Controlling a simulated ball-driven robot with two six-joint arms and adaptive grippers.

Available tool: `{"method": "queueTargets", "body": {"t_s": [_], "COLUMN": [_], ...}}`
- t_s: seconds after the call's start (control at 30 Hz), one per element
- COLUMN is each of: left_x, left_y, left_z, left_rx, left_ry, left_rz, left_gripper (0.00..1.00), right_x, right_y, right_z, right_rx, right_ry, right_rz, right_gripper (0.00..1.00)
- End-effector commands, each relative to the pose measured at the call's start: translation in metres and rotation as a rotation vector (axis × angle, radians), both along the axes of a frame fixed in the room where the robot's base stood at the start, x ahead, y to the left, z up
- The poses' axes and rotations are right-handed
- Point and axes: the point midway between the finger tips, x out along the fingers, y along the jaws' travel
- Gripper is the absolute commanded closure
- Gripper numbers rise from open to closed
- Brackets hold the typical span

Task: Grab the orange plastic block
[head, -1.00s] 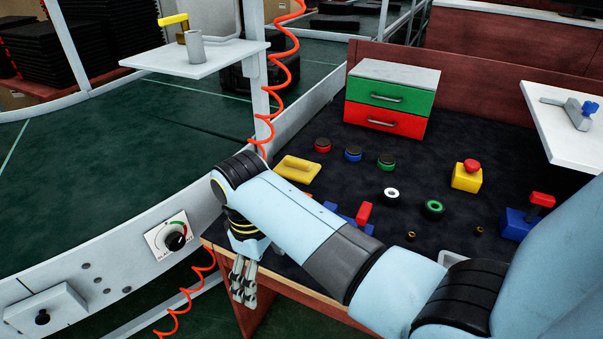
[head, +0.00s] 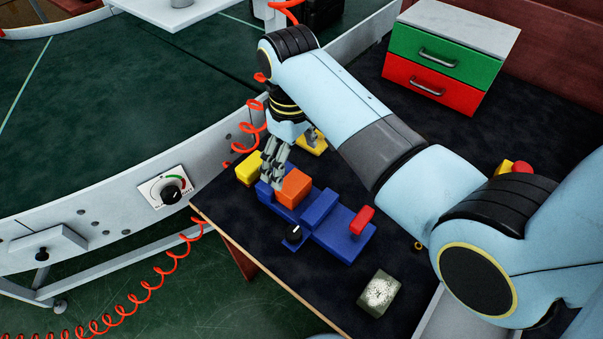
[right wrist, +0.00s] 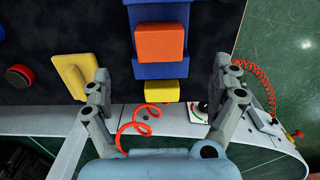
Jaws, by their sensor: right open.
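The orange plastic block (head: 293,188) sits on a blue base (head: 325,215) near the left edge of the dark table. It also shows in the right wrist view (right wrist: 160,43), beyond and between the fingers. My right gripper (head: 293,165) is above and just behind the block in the head view. The block looks apart from the fingers. My left gripper is not in view.
A yellow block (head: 249,168) stands beside the blue base, and a red switch (head: 362,219) and black knob (head: 293,234) are nearby. A grey-green block (head: 379,293) lies in front. A drawer unit (head: 450,55) stands at the back. The conveyor wall (head: 105,230) runs along the left.

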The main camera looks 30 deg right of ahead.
Motion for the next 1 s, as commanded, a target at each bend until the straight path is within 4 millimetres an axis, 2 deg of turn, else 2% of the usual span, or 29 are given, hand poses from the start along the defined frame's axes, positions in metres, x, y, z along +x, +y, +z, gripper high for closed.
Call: {"method": "queueTargets", "body": {"t_s": [0.1,0.23,0.37,0.6,0.7,0.9,0.93,1.0], "left_x": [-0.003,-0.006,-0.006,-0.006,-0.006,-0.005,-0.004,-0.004], "left_y": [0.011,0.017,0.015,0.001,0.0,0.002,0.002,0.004], "left_z": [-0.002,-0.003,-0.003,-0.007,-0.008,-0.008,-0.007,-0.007], "left_rx": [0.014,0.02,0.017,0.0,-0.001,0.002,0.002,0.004], "left_ry": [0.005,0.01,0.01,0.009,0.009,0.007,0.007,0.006], "left_rz": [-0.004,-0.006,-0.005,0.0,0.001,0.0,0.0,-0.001], "left_gripper": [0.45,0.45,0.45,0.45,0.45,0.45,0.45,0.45], "right_x": [0.0,0.0,0.0,0.002,0.001,0.002,0.002,0.002], "right_y": [0.0,-0.001,-0.001,-0.002,-0.002,-0.002,-0.002,-0.002], "right_z": [-0.022,-0.037,-0.047,-0.084,-0.091,-0.091,-0.091,-0.091], "right_rx": [-0.001,-0.001,-0.001,-0.002,-0.002,-0.001,-0.001,-0.001], "right_ry": [0.003,0.002,0.003,0.003,0.002,0.001,0.001,0.001], "right_rz": [0.0,-0.001,-0.001,-0.001,-0.001,-0.001,-0.001,-0.001], "right_gripper": [0.06,0.06,0.06,0.06,0.06,0.06,0.07,0.16]}}
